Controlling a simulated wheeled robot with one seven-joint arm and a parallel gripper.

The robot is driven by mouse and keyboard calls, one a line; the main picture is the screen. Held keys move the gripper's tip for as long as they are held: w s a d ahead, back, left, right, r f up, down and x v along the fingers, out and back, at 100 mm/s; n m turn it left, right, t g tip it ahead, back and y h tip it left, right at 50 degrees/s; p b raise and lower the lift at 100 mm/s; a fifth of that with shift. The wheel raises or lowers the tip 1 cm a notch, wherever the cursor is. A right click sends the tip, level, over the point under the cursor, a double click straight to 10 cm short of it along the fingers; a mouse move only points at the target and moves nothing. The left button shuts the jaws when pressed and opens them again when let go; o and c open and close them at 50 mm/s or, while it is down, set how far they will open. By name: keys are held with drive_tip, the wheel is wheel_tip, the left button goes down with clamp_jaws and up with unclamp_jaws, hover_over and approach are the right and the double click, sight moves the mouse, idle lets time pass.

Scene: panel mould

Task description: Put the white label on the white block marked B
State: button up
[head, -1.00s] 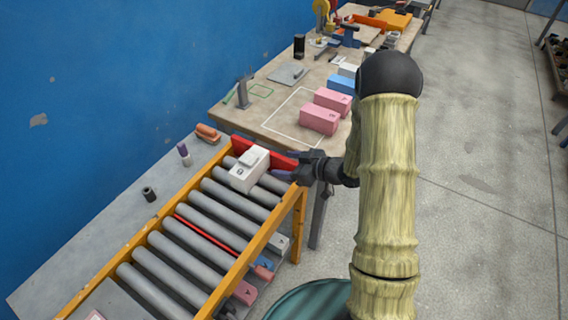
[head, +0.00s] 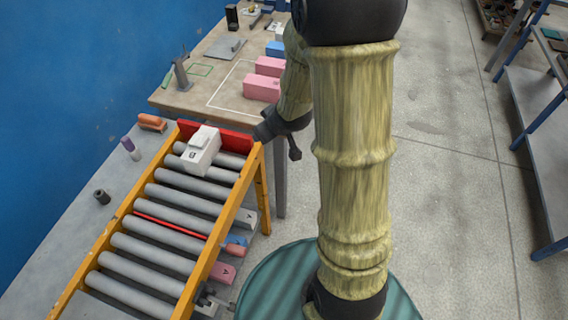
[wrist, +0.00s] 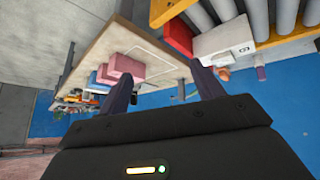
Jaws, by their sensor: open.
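The white block marked B (head: 200,160) sits on the rollers at the far end of the conveyor, against the red end stop (head: 226,142). A small flat white piece, which looks like the white label (head: 204,136), lies on its top. The block also shows at the upper right of the wrist view (wrist: 226,38), with its dark mark in sight. My gripper (wrist: 163,90) is open, its two dark fingers apart with nothing between them. It is clear of the block. In the head view it is beyond the conveyor's right side, partly hidden by my arm.
The wooden table (head: 190,95) behind the conveyor holds pink blocks (head: 262,88) and a blue block (head: 275,48). A shelf below the conveyor holds several pieces, including a pink block (head: 222,272). A purple-topped bottle (head: 131,149) stands on the left bench.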

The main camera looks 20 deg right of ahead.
drive_tip(key=s+r+m+g, duration=0.2)
drive_tip(key=s, duration=0.5)
drive_tip(key=s+a+r+m+g+h+p, duration=0.1)
drive_tip(key=s+r+m+g, duration=0.1)
drive_tip(key=s, duration=0.6)
drive_tip(key=shift+s+a+r+g, duration=0.2)
drive_tip(key=shift+r+g, duration=0.1)
drive_tip(key=shift+g, duration=0.1)
